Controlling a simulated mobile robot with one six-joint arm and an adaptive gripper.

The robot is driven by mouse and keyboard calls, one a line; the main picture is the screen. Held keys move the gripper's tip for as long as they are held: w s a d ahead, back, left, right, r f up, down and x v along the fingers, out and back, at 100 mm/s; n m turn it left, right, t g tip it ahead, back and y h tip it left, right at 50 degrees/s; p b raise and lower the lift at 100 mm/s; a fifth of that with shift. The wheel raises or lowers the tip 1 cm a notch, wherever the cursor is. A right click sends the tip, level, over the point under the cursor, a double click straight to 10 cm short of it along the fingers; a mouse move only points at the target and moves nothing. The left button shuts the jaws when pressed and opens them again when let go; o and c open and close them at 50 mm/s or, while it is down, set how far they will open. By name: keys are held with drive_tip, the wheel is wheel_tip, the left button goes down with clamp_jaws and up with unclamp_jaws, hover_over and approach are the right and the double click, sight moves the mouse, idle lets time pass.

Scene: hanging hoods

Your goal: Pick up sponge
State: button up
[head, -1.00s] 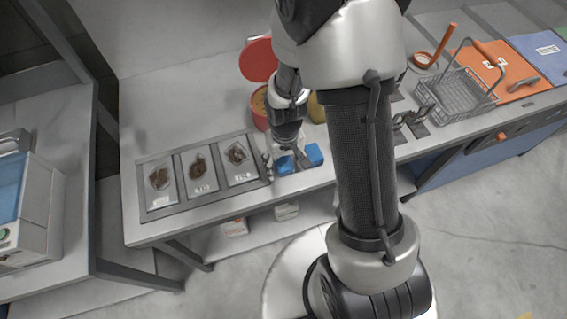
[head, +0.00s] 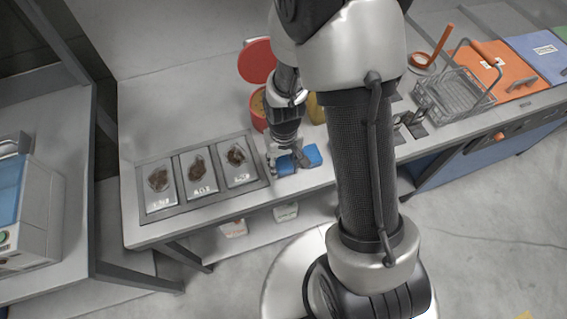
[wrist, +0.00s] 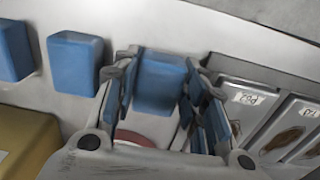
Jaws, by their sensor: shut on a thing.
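A blue block-shaped sponge (wrist: 160,82) sits between the two fingers of my gripper (wrist: 163,72) in the wrist view. The fingers are shut on its sides. In the head view my gripper (head: 285,153) points down at the front part of the counter, with the held sponge (head: 288,166) partly hidden by the fingers. Another blue block (wrist: 75,60) stands just left of the gripper in the wrist view; it shows right of the gripper in the head view (head: 312,155). A further blue block (wrist: 13,50) is at the wrist view's left edge.
A tray (head: 168,211) with several labelled dark samples lies left of my gripper. A red round container (head: 258,110) with its red lid (head: 257,61) stands behind. A wire basket (head: 455,97) is at the right. The counter's back left is clear.

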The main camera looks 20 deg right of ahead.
sight(284, 164)
wheel_tip(284, 164, up, 19)
drive_tip(key=p, duration=0.6)
drive_tip(key=shift+r, duration=0.15)
